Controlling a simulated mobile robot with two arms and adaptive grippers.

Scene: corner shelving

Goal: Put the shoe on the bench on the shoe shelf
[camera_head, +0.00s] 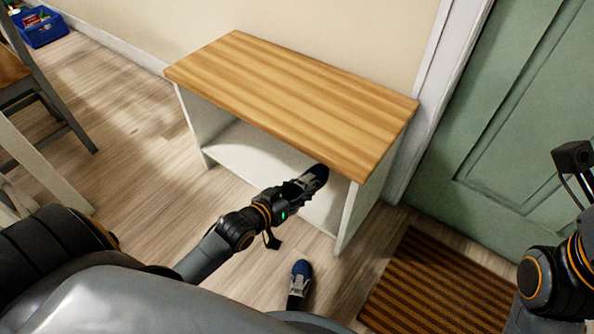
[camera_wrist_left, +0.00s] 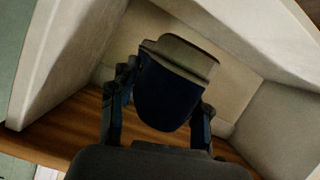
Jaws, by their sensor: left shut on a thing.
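The shoe bench (camera_head: 290,85) has a striped wooden top and a white body with an open shelf space (camera_head: 250,155) below. My left gripper (camera_head: 300,187) is shut on a dark blue shoe (camera_head: 316,176) at the front opening, under the top's edge near the right side wall. In the left wrist view, the shoe (camera_wrist_left: 168,95) with its pale sole sits between the two fingers (camera_wrist_left: 160,115), with pale shelf walls around it. I cannot tell whether it touches the shelf board. Only part of my right arm shows at the right edge; its gripper fingers are out of view.
Another blue shoe (camera_head: 301,272) lies on the floor in front of the bench. A brown striped doormat (camera_head: 440,285) lies to its right, before a green door (camera_head: 520,130). A chair (camera_head: 35,90) and blue crate (camera_head: 42,28) are at left. The bench top is bare.

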